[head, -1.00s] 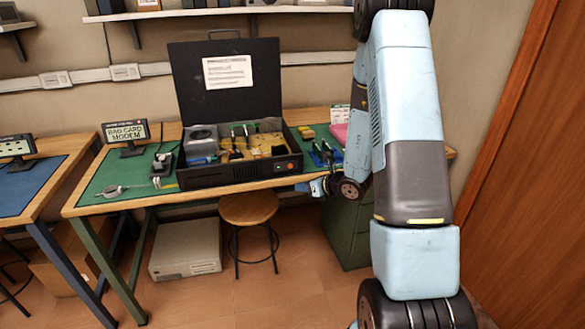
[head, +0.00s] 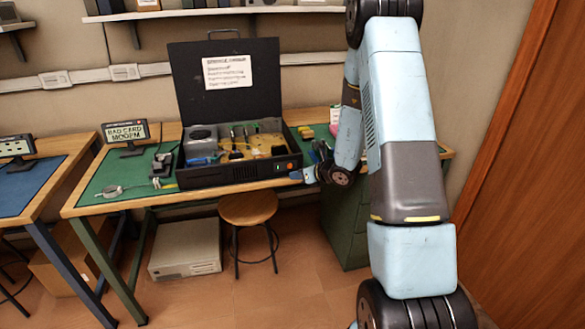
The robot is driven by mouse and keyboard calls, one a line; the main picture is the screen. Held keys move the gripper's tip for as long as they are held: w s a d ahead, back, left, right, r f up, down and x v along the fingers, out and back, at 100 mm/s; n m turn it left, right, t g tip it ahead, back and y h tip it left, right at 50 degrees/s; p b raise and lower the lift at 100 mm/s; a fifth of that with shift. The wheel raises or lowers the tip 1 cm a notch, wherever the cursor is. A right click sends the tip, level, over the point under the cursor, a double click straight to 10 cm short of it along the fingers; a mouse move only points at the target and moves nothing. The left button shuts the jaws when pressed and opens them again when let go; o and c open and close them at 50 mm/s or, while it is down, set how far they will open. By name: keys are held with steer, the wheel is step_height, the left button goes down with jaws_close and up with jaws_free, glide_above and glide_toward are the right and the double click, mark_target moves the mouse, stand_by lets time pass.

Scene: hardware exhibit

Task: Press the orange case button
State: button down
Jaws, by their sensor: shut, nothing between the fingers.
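The black case (head: 225,177) stands on the green-topped bench with its lid raised and a paper sheet inside the lid. The small orange case button (head: 283,167) is on the right end of the case's front panel. A small green spot (head: 291,165) shows just right of it. My gripper (head: 297,175) is shut and empty, pointing left at the front right corner of the case, very close to the button. I cannot tell whether its tip touches the case.
A "BAD CARD MODEM" sign (head: 126,132) and a tape-like tool (head: 109,191) are on the bench at left. A round wooden stool (head: 248,207) stands in front. A beige computer box (head: 186,250) lies under the bench. A wooden door (head: 525,190) is at right.

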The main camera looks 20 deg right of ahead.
steer(key=shift+w, duration=1)
stand_by(1.4)
steer(key=shift+w, duration=0.35)
steer(key=shift+w, duration=0.45)
stand_by(0.8)
steer(key=shift+s, duration=0.85)
steer(key=s, duration=0.5)
stand_by(0.6)
